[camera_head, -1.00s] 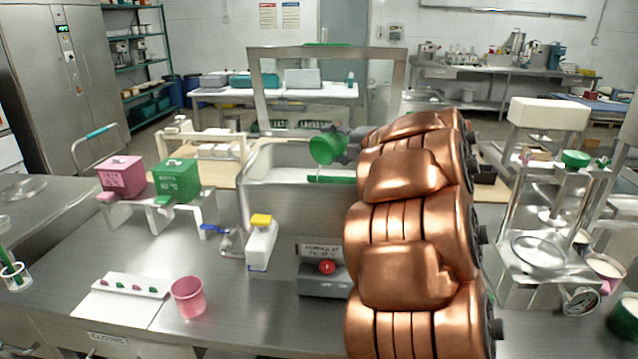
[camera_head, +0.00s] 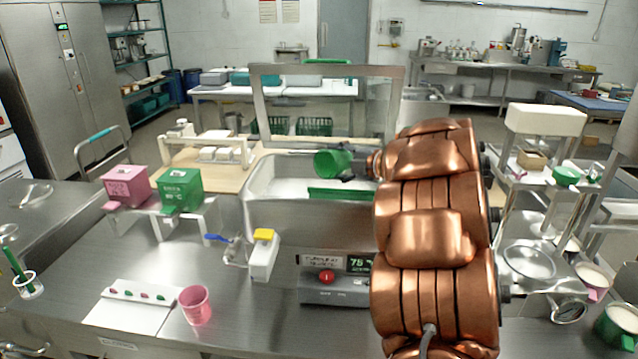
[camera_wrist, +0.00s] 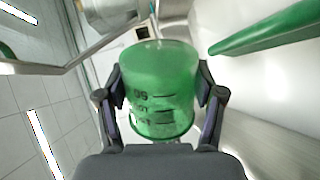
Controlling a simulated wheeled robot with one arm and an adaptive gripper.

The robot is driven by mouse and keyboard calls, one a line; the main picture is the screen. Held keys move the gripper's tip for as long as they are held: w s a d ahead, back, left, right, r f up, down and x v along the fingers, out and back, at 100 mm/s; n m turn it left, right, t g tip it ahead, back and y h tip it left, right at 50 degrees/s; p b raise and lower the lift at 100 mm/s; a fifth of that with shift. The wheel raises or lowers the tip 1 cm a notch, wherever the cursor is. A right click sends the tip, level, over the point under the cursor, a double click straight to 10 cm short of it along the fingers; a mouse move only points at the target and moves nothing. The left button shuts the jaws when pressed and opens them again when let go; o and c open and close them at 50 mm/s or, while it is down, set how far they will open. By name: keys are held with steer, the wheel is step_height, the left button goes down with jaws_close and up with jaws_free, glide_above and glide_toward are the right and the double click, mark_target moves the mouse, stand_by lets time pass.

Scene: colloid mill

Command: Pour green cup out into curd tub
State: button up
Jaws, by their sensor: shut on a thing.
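My gripper (camera_wrist: 157,100) is shut on the green cup (camera_wrist: 158,90), with one dark finger on each side and graduation marks showing between them. In the head view the green cup (camera_head: 330,163) is tipped on its side above the open steel basin (camera_head: 262,190), apart from it. My arm hides the basin's right part. The cup's contents cannot be made out. No label names the curd tub, so I cannot tell whether it is this basin, the pink tub (camera_head: 594,293) or the green tub (camera_head: 610,333) at right, both with white contents.
The basin's clear framed lid (camera_head: 257,100) stands raised behind it. Pink (camera_head: 126,184) and green (camera_head: 180,188) boxes stand left.

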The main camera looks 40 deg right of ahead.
steer(key=shift+p, duration=0.3)
